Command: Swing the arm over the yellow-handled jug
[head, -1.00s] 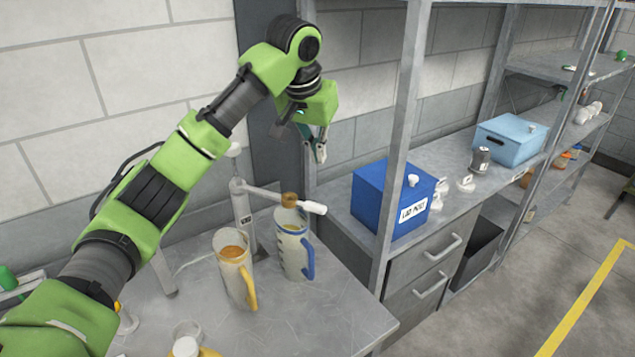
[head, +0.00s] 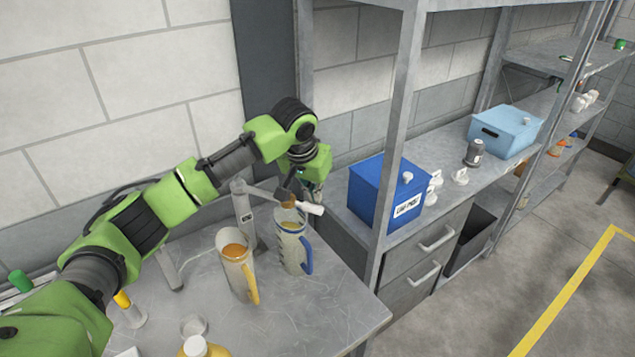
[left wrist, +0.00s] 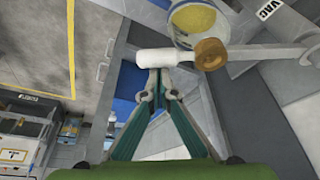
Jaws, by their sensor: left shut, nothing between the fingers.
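The swing arm (head: 265,193) runs from a grey post (head: 243,215) to a white handle (head: 311,208), with a brass-coloured piece (head: 288,203) near its end. That piece is over the blue-handled jug (head: 292,250). The yellow-handled jug (head: 238,268), holding amber liquid, stands to its left. My left gripper (head: 308,192) is just behind the white handle, its fingertips partly hidden. In the left wrist view its shut, empty fingers (left wrist: 157,72) point at the white handle (left wrist: 163,57); whether they touch it I cannot tell. The brass piece (left wrist: 210,54) shows there too. My right gripper is out of view.
A blue box (head: 378,190) stands on the shelf to the right, with a light blue box (head: 508,135) farther along. A yellow-topped bottle (head: 125,305) and a yellow container (head: 197,347) are at the near left. The bench's front right is bare.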

